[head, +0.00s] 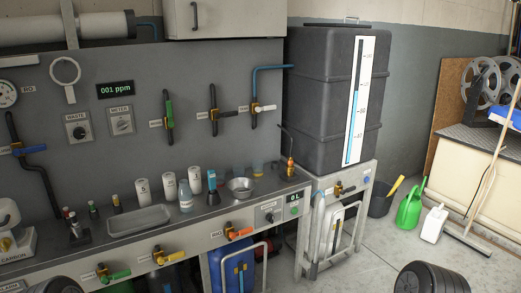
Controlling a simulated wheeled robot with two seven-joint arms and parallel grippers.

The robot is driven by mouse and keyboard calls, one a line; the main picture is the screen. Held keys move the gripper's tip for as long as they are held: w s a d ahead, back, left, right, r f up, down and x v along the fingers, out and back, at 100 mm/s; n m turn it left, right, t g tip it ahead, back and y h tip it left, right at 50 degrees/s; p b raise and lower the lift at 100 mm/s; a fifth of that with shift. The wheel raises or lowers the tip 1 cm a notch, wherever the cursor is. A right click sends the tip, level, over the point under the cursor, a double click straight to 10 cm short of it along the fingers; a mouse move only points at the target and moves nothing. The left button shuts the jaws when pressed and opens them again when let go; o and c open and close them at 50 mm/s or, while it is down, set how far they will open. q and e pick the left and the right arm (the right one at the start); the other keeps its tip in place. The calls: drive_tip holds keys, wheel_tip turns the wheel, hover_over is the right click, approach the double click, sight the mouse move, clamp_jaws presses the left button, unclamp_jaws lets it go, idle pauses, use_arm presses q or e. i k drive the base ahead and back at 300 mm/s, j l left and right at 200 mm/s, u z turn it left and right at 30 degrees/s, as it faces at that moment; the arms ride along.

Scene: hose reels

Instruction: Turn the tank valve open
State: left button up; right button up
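A large dark grey tank (318,110) with a white level gauge (361,98) stands on a pale stand right of the panel. A blue pipe (270,68) runs from its upper left side to a wall valve with a white handle (264,108), which points sideways to the right. Another valve with a dark handle (346,189) is on the stand below the tank. The labels are too small to read, so I cannot tell which is the tank valve.
The counter holds a metal tray (139,221), a bowl (241,187), cups and bottles. Other wall valves have green (169,112) and black (226,114) handles. Orange, yellow and green handles line the counter front. A green watering can (409,209) stands on the floor at right.

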sight(257, 109)
drive_tip(key=i+l, duration=0.15)
drive_tip(key=i, duration=0.15)
drive_tip(key=i+l+z, duration=0.1)
drive_tip(key=i, duration=0.2)
drive_tip(key=i+l+z, duration=0.1)
drive_tip(key=i+l, duration=0.65)
drive_tip(key=l, duration=0.2)
drive_tip(key=i+l+z, duration=0.15)
drive_tip(key=i+l, duration=0.6)
drive_tip(key=l, duration=0.2)
